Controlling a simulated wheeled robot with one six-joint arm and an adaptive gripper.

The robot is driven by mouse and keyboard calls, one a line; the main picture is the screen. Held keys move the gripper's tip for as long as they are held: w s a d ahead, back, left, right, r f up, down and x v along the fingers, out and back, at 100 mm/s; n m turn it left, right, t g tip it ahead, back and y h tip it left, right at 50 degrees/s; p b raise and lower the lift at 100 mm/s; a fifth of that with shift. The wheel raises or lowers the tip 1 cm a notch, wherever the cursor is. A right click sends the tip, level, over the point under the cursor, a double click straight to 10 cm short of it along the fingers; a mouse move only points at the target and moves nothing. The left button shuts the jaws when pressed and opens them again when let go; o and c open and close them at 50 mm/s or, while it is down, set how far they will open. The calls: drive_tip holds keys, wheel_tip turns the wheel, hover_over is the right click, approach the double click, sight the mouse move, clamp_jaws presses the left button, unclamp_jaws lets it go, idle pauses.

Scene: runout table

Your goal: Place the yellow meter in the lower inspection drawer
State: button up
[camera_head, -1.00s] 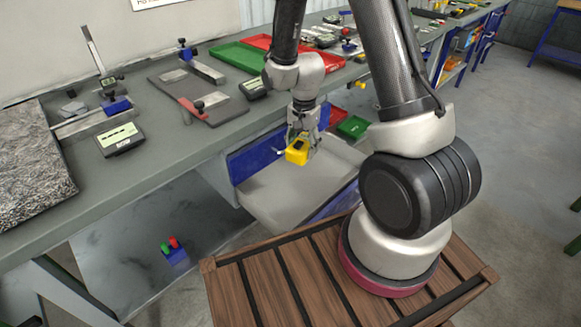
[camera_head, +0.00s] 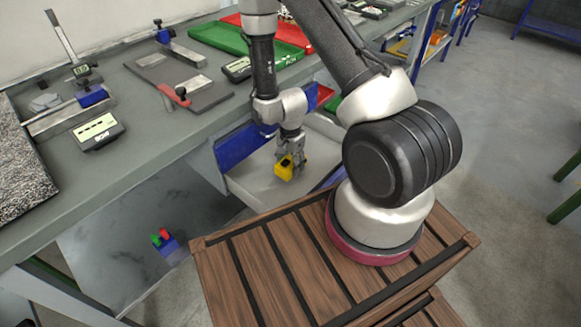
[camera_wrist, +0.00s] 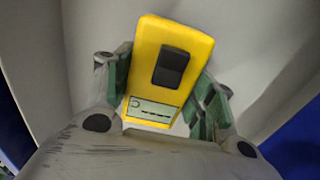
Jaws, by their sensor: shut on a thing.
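The yellow meter (camera_head: 285,168) is held in my gripper (camera_head: 290,160), low over the open lower drawer (camera_head: 245,190). In the wrist view the yellow meter (camera_wrist: 172,60) sits between the green-padded fingers of my gripper (camera_wrist: 165,100), with a dark panel and a small display facing the camera. The drawer's pale floor (camera_wrist: 95,30) fills the background there. I cannot tell whether the meter touches the drawer floor. The drawer has blue outer faces and a light grey inside, and looks otherwise empty where it shows; my arm hides part of it.
The grey workbench (camera_head: 150,135) above the drawer carries gauges with displays (camera_head: 98,132), a green tray (camera_head: 225,38) and a red tray (camera_head: 285,32). A blue block with red and green knobs (camera_head: 166,243) is below the bench. Slatted wood (camera_head: 270,270) lies under my arm's base.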

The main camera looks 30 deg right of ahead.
sight(291, 160)
drive_tip(key=shift+f, duration=1.15)
drive_tip(key=shift+f, duration=0.1)
drive_tip(key=o, duration=1.2)
drive_tip(key=shift+c, duration=0.2)
wheel_tip(291, 160, up, 8)
drive_tip(key=shift+f, duration=0.15)
